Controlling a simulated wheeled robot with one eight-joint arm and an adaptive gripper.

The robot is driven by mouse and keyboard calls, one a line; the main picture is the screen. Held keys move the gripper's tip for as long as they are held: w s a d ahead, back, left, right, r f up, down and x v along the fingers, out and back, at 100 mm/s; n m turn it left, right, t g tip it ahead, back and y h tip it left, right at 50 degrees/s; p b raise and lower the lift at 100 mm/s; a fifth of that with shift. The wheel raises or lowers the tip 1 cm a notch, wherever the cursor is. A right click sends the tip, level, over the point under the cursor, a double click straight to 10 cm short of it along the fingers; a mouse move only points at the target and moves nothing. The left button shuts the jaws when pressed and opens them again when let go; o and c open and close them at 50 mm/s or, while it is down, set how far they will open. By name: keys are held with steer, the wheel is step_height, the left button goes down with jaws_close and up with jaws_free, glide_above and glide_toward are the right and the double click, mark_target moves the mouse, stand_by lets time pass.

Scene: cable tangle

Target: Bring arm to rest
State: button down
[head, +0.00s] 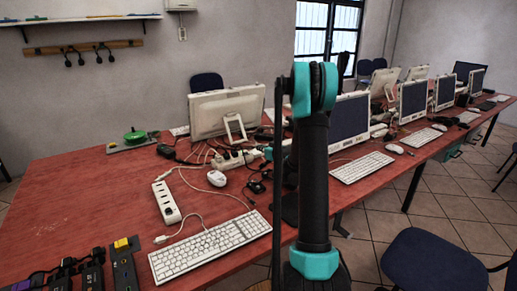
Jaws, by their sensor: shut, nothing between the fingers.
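My arm stands upright in front of the table, right of centre in the head view, as a black link with teal joints at its top and bottom. A second dark part of the arm shows behind it, mostly covered. I cannot make out my gripper or its fingers in this view. No held object shows.
A long red table (70,190) carries monitors, keyboards, a white power strip (167,202), a mouse (217,178) and tangled cables. A white keyboard (210,246) lies close to the arm. Blue chairs (432,262) stand at right. Bare tabletop shows at left.

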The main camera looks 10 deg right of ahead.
steer(key=s+a+r+g, duration=0.1)
steer(key=s+a+g, duration=0.3)
steer(key=s, duration=0.6)
steer(key=s+a+g, duration=0.1)
steer(key=s+a, duration=0.5)
steer(key=s, duration=0.4)
steer(key=s+d+f+m+g+h, duration=0.1)
steer(key=s+f+m+g+h, duration=0.1)
steer(key=s, duration=1.1)
steer(key=s+d+f+m+g+h, duration=0.2)
steer(key=s+f, duration=0.3)
steer(key=s, duration=0.9)
steer(key=shift+g+h, duration=0.5)
steer(key=shift+g, duration=0.1)
steer(key=shift+s+d, duration=0.1)
